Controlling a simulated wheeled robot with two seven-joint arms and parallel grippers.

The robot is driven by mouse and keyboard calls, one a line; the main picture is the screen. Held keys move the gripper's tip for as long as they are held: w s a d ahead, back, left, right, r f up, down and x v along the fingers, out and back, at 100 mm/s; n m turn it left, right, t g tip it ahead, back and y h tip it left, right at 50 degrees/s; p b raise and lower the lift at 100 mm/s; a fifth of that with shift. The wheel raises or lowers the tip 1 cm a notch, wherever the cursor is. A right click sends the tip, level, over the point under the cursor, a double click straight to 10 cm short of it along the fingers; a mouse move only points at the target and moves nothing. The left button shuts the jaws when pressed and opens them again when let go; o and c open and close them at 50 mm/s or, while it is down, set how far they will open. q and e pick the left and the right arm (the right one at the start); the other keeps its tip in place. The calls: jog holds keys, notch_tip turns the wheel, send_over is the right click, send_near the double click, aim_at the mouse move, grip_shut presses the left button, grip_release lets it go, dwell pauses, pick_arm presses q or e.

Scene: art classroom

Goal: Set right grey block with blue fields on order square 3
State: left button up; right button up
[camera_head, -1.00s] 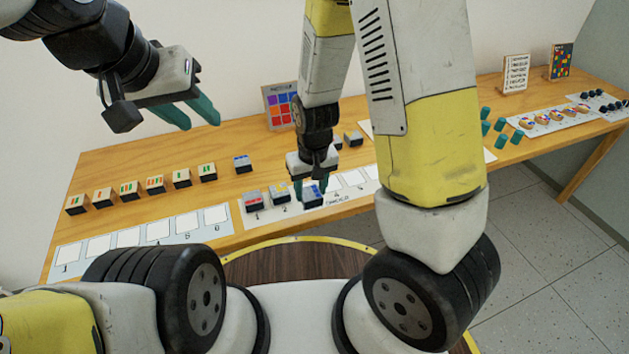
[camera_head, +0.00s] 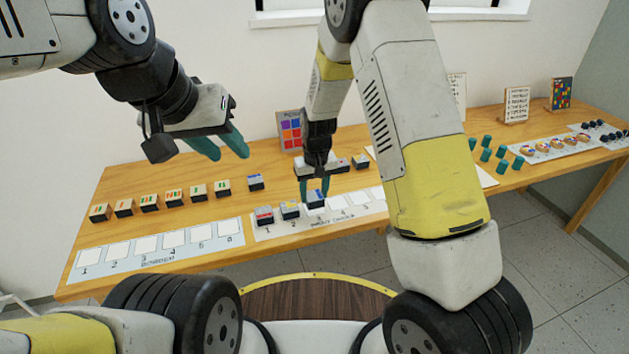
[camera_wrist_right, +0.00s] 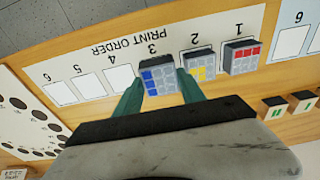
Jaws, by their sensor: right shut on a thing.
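A grey block with blue fields (camera_head: 316,201) is between the fingers of my right gripper (camera_head: 314,190), which is shut on it. In the right wrist view the same block (camera_wrist_right: 158,86) is upright over square 3 of the print order strip (camera_wrist_right: 112,48) and covers most of that square. I cannot tell whether its underside touches the strip. A red-field block (camera_head: 264,216) stands on square 1 and a yellow-field block (camera_head: 289,211) on square 2. Another blue-field block (camera_head: 255,182) stands further back on the table. My left gripper (camera_head: 231,153) is open and empty above the table.
Squares 4 to 6 are bare. Several striped blocks (camera_head: 173,198) stand in a row at left, behind another strip with bare squares (camera_head: 145,247). More blocks (camera_head: 361,162) and a colour-grid board (camera_head: 290,132) are behind my right gripper.

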aim_at(315, 192)
jog(key=shift+w, duration=0.65)
jog(key=shift+w+f, duration=0.15)
jog(key=shift+f, duration=0.75)
jog(key=shift+w+f, duration=0.15)
jog(key=shift+f, duration=0.75)
jog(key=shift+f, duration=0.15)
jog(key=o, duration=1.4)
jog(key=shift+c, duration=0.2)
